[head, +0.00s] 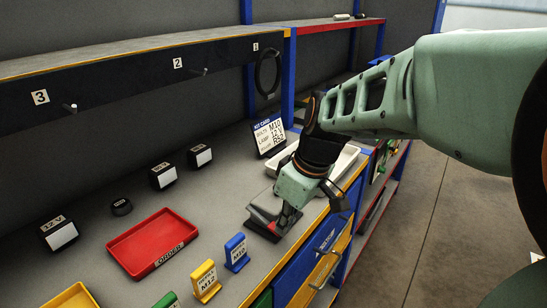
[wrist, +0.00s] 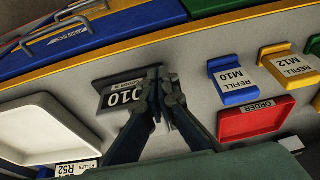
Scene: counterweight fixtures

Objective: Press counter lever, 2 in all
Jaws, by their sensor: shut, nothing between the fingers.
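The counter (head: 258,228) is a low dark block on the bench near its front edge, partly hidden by my gripper in the head view. In the wrist view the counter (wrist: 112,84) shows a label with digits that look like "010", cut off by my fingers. My gripper (head: 282,226) points down over the counter's right side, with its fingers together and empty. In the wrist view the fingertips (wrist: 161,76) lie at the counter's edge. I cannot make out the lever clearly, nor whether the fingers touch it.
A red order tray (head: 118,248), a blue M10 refill stand (head: 236,252) and a yellow M12 stand (head: 206,281) are left of the counter. A white tray (head: 346,157) and a kit card (head: 268,137) stand behind my gripper. A shelf (head: 130,87) with numbered pegs overhangs the back.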

